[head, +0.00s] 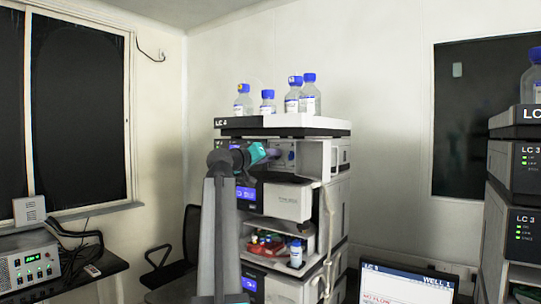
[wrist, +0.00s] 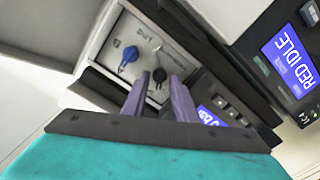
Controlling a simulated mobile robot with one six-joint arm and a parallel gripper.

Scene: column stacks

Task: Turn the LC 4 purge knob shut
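The LC 4 stack (head: 222,122) stands in the middle of the head view, with my gripper (head: 273,154) reaching its upper front panel (head: 290,145). In the wrist view that light grey panel carries a blue knob (wrist: 128,56) and a smaller black knob (wrist: 159,74). Small lettering beside them is too blurred to tell which is the purge knob. My gripper (wrist: 160,79) is open, its two purple fingers apart. The black knob shows between the fingertips, with gaps at both sides; contact cannot be told. The blue knob is left of the fingers, clear of them.
Several blue-capped bottles (head: 292,100) stand in the tray atop the stack. Below the panel are modules with blue displays (head: 246,193) and a shelf with small bottles (head: 296,254). A laptop (head: 405,285) is at front right, near the LC 3 stack (head: 515,200).

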